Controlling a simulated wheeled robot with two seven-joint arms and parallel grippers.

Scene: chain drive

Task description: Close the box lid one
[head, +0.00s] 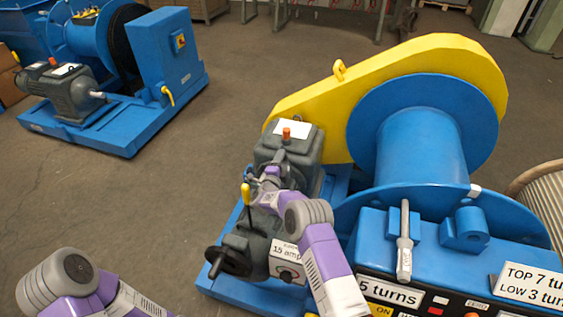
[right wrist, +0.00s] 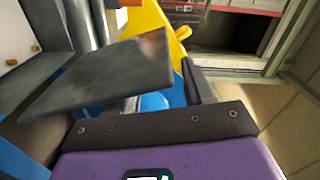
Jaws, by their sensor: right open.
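In the right wrist view a flat dark grey plate (right wrist: 115,72), which looks like the box lid, stands tilted across the middle. A pale panel with brass-coloured knobs (right wrist: 28,45) shows at the upper left, likely inside the open box. My right gripper is open; a dark finger (right wrist: 198,85) shows right of the plate, and the other is hidden. Whether it touches the plate I cannot tell. In the head view my right gripper (head: 268,176) is at the grey gear unit (head: 287,148); the lid is not clear there. My left gripper is outside the view; only its arm shows.
The blue winch drum (head: 420,140) and yellow chain guard (head: 400,75) stand behind and right of my right gripper. Another blue machine (head: 115,75) stands far left. The floor between is clear.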

